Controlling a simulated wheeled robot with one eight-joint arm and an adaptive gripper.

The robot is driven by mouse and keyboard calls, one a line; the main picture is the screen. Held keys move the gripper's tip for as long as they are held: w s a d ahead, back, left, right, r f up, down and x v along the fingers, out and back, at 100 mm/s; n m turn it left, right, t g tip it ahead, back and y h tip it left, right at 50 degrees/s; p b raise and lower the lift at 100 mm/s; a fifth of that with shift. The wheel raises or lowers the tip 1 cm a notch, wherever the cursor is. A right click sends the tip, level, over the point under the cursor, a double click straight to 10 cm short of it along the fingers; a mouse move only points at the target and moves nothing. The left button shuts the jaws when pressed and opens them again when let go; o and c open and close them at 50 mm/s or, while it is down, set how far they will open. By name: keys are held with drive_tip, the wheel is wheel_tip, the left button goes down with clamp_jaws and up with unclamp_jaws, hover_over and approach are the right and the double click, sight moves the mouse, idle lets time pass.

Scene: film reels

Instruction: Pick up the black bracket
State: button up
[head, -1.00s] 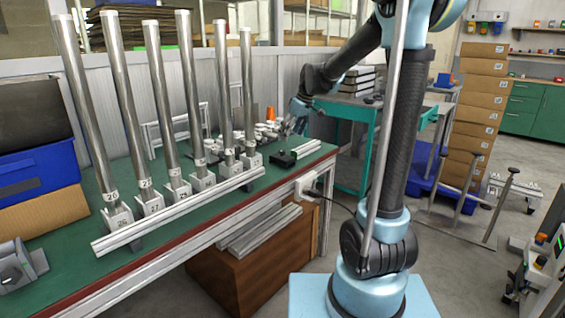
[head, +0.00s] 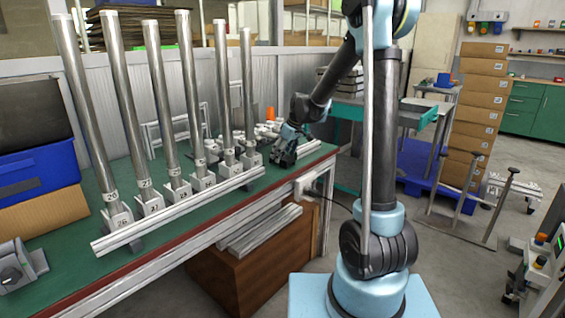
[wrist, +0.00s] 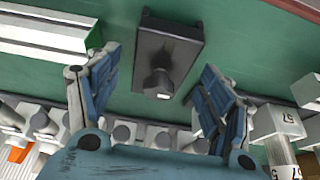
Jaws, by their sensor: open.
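The black bracket (wrist: 182,38) is a dark block with a rounded boss on it, lying on the green bench top (wrist: 250,60) in the wrist view. My gripper (wrist: 161,60) is open, with one blue finger on each side of the bracket's near end and visible gaps between. Nothing is held. In the head view my gripper (head: 284,158) points down over the right part of the bench and mostly hides the bracket.
A row of upright metal tubes (head: 160,90) in numbered blocks stands left of my gripper. A light aluminium profile (wrist: 45,35) lies left of the bracket. Several small grey and white fittings (wrist: 150,135) sit close by. An orange piece (head: 270,113) is behind.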

drive_tip(key=shift+x, duration=1.25)
drive_tip(key=c, duration=1.4)
drive_tip(key=shift+o, duration=0.2)
